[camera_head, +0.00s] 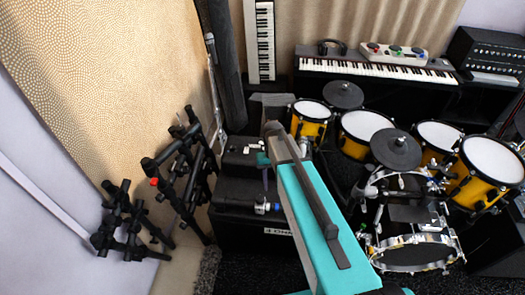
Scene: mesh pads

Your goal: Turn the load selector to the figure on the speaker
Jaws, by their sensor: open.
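A black speaker cabinet (232,228) stands low, left of the drums. It has a white label (277,232) on its front; its characters are too small to read surely. A smaller black box (236,160) lies behind the cabinet's top, with small pale details on it. I cannot tell which part is the load selector or where it points. My teal arm rises from the bottom and bends near the box. My gripper (265,208) appears small and open over the cabinet, above the label. I see nothing held in it. My arm hides part of the cabinet's right side.
Several yellow drums (367,124) and a chrome snare (414,252) crowd the right. Black folded stands (180,170) lean at the left wall. A keyboard (378,68) and a black amplifier (486,56) stand at the back. Some floor is bare at lower left.

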